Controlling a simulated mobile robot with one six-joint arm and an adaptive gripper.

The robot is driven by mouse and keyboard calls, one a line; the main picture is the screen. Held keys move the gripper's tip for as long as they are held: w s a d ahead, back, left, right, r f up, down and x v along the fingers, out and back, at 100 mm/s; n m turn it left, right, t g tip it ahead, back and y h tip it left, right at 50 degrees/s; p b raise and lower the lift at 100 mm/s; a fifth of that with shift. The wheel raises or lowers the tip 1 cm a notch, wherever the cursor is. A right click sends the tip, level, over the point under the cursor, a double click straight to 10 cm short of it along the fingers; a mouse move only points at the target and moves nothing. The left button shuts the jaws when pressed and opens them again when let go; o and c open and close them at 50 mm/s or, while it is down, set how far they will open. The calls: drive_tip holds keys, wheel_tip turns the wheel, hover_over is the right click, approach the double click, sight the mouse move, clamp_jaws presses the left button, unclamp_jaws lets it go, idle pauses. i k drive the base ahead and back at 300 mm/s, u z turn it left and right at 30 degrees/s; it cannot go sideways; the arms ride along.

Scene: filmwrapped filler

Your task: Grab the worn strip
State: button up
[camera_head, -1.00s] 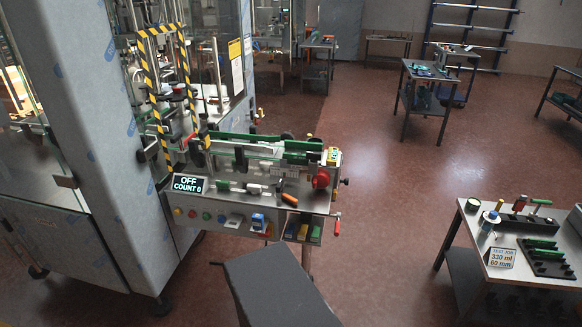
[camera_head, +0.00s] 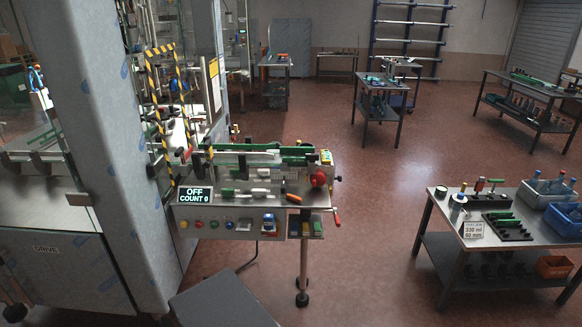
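I cannot tell for sure which piece is the worn strip. Long green strips (camera_head: 262,149) run along the outfeed conveyor (camera_head: 238,176) beside the filler, in the middle of the view. Wear on them is too small to make out. Other green strips lie in a dark rack (camera_head: 507,227) on the steel bench (camera_head: 476,240) at right. My gripper is not in view; only a grey part of my own body shows at the bottom.
A display (camera_head: 195,196) on the conveyor reads OFF, COUNT 0. The filler's large metal column (camera_head: 112,130) stands at left. The red floor (camera_head: 370,215) between conveyor and bench is clear.

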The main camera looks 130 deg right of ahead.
sight(292, 161)
drive_tip(key=z, duration=1.85)
drive_tip(key=k, duration=0.15)
drive_tip(key=z, duration=1.7)
drive_tip(key=i, duration=0.25)
drive_tip(key=z, duration=0.15)
